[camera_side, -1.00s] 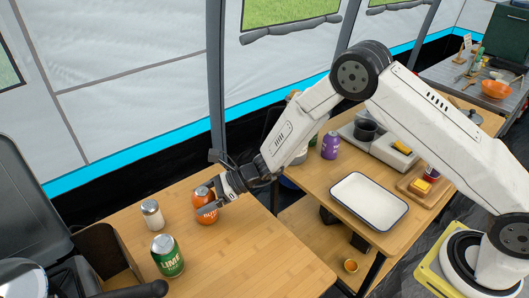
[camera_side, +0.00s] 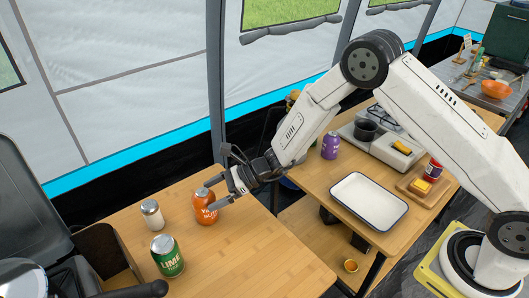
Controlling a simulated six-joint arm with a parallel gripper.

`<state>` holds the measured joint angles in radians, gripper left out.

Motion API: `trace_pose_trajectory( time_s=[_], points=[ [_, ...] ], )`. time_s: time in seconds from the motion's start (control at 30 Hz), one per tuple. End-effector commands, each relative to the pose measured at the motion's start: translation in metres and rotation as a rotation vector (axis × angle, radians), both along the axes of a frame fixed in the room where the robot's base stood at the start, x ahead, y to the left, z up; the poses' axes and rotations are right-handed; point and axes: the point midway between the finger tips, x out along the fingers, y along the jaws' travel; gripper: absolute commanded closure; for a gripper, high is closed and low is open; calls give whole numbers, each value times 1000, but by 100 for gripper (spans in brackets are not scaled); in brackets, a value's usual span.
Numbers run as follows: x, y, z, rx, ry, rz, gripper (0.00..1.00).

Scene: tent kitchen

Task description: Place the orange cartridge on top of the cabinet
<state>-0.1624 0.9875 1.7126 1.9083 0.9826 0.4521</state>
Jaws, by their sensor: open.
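The orange cartridge (camera_side: 204,208), a can with pale lettering, stands upright on the wooden top of the cabinet (camera_side: 240,255) at the left. My gripper (camera_side: 219,191) is open just to the right of the can's upper part. Its fingertips reach close to the can, and whether one still touches it I cannot tell. The can's right edge is partly covered by a finger.
A green lime can (camera_side: 167,257) and a white-bodied shaker (camera_side: 152,215) stand left of the orange cartridge. A dark open box (camera_side: 105,258) is at the left edge. The right table holds a white tray (camera_side: 369,201) and a purple can (camera_side: 331,146).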

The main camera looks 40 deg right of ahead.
Motion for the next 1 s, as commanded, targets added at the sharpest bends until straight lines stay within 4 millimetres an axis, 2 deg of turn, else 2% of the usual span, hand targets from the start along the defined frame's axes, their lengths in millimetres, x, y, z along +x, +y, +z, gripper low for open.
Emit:
trace_pose_trajectory(
  time_s=[0.3, 0.5, 0.7, 1.0],
  points=[
    [-18, -47, 21, 0, -2, -4, 0],
    [-27, -67, 30, 1, -1, -2, 0],
    [-31, -76, 34, 0, 0, -1, 0],
    [-32, -77, 35, 0, 0, 0, 0]
  ],
)
